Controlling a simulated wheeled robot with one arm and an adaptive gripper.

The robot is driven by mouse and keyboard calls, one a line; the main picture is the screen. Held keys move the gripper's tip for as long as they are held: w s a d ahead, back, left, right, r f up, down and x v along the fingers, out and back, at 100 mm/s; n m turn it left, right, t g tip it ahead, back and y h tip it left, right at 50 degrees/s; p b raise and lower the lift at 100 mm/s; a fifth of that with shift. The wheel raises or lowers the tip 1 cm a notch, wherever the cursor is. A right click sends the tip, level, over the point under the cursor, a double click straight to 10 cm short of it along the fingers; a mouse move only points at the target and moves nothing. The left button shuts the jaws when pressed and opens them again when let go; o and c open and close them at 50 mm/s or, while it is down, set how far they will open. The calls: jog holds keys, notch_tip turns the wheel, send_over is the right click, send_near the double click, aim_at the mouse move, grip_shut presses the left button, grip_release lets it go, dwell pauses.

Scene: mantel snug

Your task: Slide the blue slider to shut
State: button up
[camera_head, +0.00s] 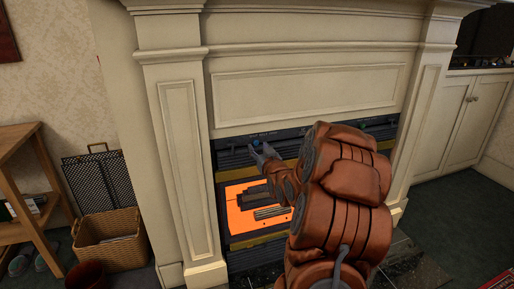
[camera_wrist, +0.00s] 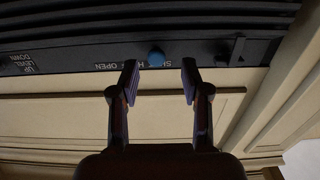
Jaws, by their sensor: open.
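The blue slider (camera_wrist: 156,58) is a small round knob on the dark strip above the fire, and it also shows in the head view (camera_head: 256,142) just beyond my fingertips. In the wrist view, pale lettering reading OPEN lies left of the knob. Other letters close to the knob are partly hidden by a finger. My gripper (camera_wrist: 160,80) is open and empty, with one finger to each side of the knob in the picture. The knob sits a little nearer the left finger, and I see no clear contact. In the head view my gripper (camera_head: 262,152) reaches the strip from the right.
A cream mantel (camera_head: 310,92) frames the fireplace closely above and at both sides. The glowing orange fire front (camera_head: 240,218) is below my gripper. A wicker basket (camera_head: 108,240) and a wooden shelf (camera_head: 32,232) stand left. UP, LEVEL, DOWN lettering is on the same strip.

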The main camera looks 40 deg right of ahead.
jog(key=shift+v, duration=2.5)
jog(key=s+a+r+n+g+y+p, duration=0.1)
jog(key=s+a+r+g+y+p, duration=0.15)
jog(key=a+p, duration=0.35)
jog(key=s+a+r+n+g+y+p, duration=0.1)
jog(key=a+r+g+p, duration=0.3)
jog(key=a, duration=0.4)
jog(key=s+a+r+n+g+y+p, duration=0.1)
jog(key=s+a+r+g+p, duration=0.15)
jog(key=a+p, duration=0.35)
jog(key=s+a+r+g+y+p, duration=0.1)
jog(key=s+a+r+g+p, duration=0.2)
jog(key=s, duration=0.6)
jog(key=s+a+r+n+g+y+p, duration=0.1)
jog(key=s+a+r+g+p, duration=0.2)
jog(key=s+a+r+p, duration=0.4)
jog(key=s+a+r+g+y+p, duration=0.1)
jog(key=s+a+r+g+p, duration=0.2)
jog(key=s+a+r+p, duration=0.2)
jog(key=s+a+r, duration=0.1)
jog(key=s+a, duration=0.2)
jog(key=s, duration=0.4)
jog(key=shift+s+a+r+n, duration=0.2)
jog(key=shift+s+a+n, duration=0.05)
jog(key=shift+a+n, duration=0.15)
